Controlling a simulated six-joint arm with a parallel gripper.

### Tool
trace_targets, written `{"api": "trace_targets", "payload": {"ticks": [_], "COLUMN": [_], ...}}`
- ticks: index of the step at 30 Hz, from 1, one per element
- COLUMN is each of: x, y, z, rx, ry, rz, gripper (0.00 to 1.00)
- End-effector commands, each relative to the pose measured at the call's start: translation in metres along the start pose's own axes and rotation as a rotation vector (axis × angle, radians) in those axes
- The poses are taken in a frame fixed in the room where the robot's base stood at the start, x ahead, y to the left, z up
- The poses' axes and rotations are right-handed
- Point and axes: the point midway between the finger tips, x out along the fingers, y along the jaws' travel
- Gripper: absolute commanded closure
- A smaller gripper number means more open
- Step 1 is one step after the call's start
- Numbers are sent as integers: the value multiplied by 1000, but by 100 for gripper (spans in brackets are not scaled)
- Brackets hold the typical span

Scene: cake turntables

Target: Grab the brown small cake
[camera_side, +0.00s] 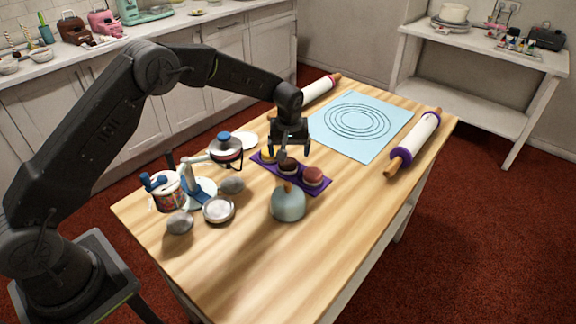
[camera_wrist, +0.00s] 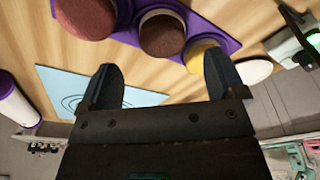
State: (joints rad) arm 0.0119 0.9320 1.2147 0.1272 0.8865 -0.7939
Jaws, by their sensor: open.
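The brown small cake (camera_side: 288,166) sits in the middle of a purple tray (camera_side: 300,186), between a reddish cake (camera_side: 313,177) and a yellow one (camera_side: 269,156). In the wrist view the brown cake (camera_wrist: 163,33) is dark with a pale side, at top centre between the reddish cake (camera_wrist: 87,16) and the yellow cake (camera_wrist: 200,54). My gripper (camera_side: 290,150) is open and empty, pointing down just above the brown cake. In the wrist view the brown cake shows beyond and between the fingers (camera_wrist: 163,85); I cannot tell whether they touch it.
A blue mat (camera_side: 362,125) and a rolling pin (camera_side: 413,142) lie behind and right. The front right tabletop is clear.

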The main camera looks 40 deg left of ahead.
Motion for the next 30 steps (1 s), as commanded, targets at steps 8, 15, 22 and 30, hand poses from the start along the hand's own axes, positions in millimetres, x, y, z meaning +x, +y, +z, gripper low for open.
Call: {"api": "trace_targets", "payload": {"ticks": [8, 15, 22, 30], "x": [30, 54, 54, 54], "y": [-3, -3, -3, -3], "z": [0, -1, -1, -1], "rx": [0, 0, 0, 0], "ry": [-1, 2, 2, 2], "rz": [-1, 1, 2, 2], "gripper": [11, 11, 11, 37]}}
